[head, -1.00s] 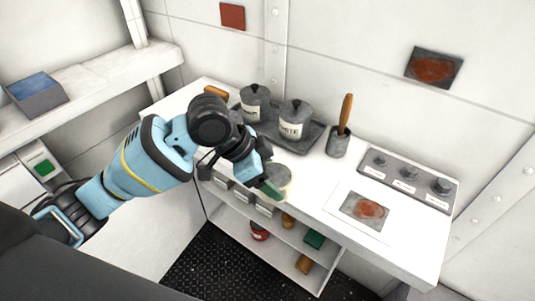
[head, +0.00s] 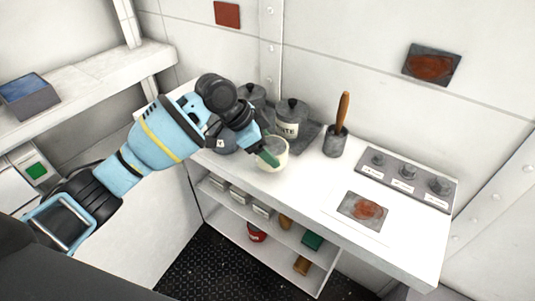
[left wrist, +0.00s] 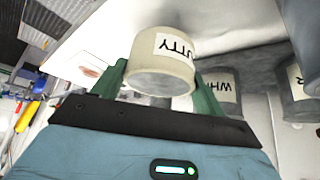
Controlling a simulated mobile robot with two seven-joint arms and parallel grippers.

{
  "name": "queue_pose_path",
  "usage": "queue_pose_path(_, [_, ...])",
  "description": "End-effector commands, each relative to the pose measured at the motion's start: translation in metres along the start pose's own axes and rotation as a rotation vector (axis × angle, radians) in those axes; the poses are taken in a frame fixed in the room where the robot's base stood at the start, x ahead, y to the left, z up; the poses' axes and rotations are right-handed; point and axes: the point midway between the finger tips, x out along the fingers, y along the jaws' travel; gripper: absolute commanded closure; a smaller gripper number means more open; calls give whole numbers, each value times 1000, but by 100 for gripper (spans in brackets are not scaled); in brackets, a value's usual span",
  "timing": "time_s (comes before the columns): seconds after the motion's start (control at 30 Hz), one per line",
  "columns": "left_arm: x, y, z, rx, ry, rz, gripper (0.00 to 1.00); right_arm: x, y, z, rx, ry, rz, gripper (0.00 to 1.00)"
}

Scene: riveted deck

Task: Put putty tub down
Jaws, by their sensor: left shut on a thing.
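The putty tub (head: 273,154) is a small pale cream tub with a grey face. My left gripper (head: 266,151) is shut on it, with one green finger showing in the head view. In the left wrist view, the tub (left wrist: 163,62) sits between both green fingers, and its label shows "UTTY". In the head view the tub is over the white worktop (head: 315,185), in front of the lidded grey pots. I cannot tell whether its base touches the worktop. My right gripper is not in view.
Grey lidded pots, one (head: 291,117) with a partly hidden label, stand close behind the tub. A grey holder (head: 336,142) with a wooden-handled tool is to the right. A knob panel (head: 405,178) and a stained plate (head: 363,210) lie further right. Bare worktop lies between.

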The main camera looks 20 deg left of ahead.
Motion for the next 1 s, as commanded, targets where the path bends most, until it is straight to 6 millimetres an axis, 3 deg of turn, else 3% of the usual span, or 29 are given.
queue_pose_path(0.17, [21, 1, 14, -1, -2, 3, 60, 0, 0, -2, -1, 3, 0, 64])
queue_pose_path(0.57, [25, 1, 17, -1, -1, 2, 60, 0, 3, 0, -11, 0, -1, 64])
queue_pose_path(0.6, [25, 1, 17, -1, -3, 2, 26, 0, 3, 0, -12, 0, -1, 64])
queue_pose_path(0.7, [25, 2, 17, -1, -3, 2, 12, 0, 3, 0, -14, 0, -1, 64])
queue_pose_path(0.77, [25, 2, 17, -1, -3, 2, 6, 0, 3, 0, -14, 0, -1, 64])
queue_pose_path(1.0, [25, 2, 17, -1, -3, 2, 6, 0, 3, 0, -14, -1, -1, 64])
